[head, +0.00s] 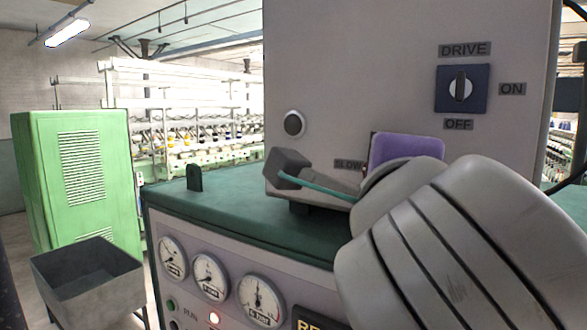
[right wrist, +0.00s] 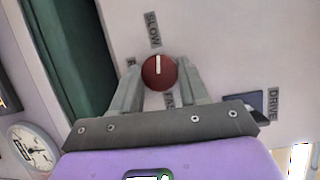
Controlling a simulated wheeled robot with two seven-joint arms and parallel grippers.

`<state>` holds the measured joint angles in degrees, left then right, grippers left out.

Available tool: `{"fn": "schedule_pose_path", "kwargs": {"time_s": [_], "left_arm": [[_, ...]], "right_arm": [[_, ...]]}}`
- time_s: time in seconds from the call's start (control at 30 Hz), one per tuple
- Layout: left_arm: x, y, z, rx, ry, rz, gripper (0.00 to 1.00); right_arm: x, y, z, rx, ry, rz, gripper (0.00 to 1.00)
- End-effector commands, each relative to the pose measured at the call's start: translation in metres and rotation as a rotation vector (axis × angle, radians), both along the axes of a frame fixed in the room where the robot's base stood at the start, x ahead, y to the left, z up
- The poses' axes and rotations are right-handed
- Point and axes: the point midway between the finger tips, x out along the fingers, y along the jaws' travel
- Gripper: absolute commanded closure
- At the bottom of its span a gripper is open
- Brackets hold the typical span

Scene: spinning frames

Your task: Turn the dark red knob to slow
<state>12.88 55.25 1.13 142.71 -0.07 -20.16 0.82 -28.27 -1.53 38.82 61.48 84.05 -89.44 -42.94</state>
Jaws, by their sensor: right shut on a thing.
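The dark red knob (right wrist: 158,78) sits on the grey panel in the right wrist view. Its white pointer line points up in the picture, toward the SLOW label (right wrist: 152,30). The FAST label (right wrist: 169,101) is on the opposite side, partly covered. My right gripper (right wrist: 158,69) has one finger on each side of the knob and is shut on it. In the head view my right arm and its purple wrist part hide the knob; the SLOW label (head: 348,164) shows just left of them. My left gripper is not in view.
The DRIVE switch (head: 461,88) is on the panel to the right, its pointer upright. A round black button (head: 293,123) is at the panel's left. Gauges (head: 261,299) line the lower front. A dark bin (head: 88,280) and a green cabinet (head: 75,180) stand at left.

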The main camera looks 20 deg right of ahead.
Motion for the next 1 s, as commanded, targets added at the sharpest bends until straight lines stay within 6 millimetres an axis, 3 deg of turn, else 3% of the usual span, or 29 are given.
{"fn": "schedule_pose_path", "kwargs": {"time_s": [0.4, 0.97, 1.0], "left_arm": [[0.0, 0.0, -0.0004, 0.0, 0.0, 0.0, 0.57], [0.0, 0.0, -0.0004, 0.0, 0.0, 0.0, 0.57], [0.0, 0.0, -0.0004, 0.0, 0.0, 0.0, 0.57]], "right_arm": [[0.0016, 0.002, -0.0011, -0.131, 0.162, 0.002, 0.87], [0.0012, 0.0015, -0.0014, -0.152, 0.188, 0.0, 0.87], [0.0013, 0.0015, -0.0015, -0.152, 0.188, 0.0, 0.55]]}}
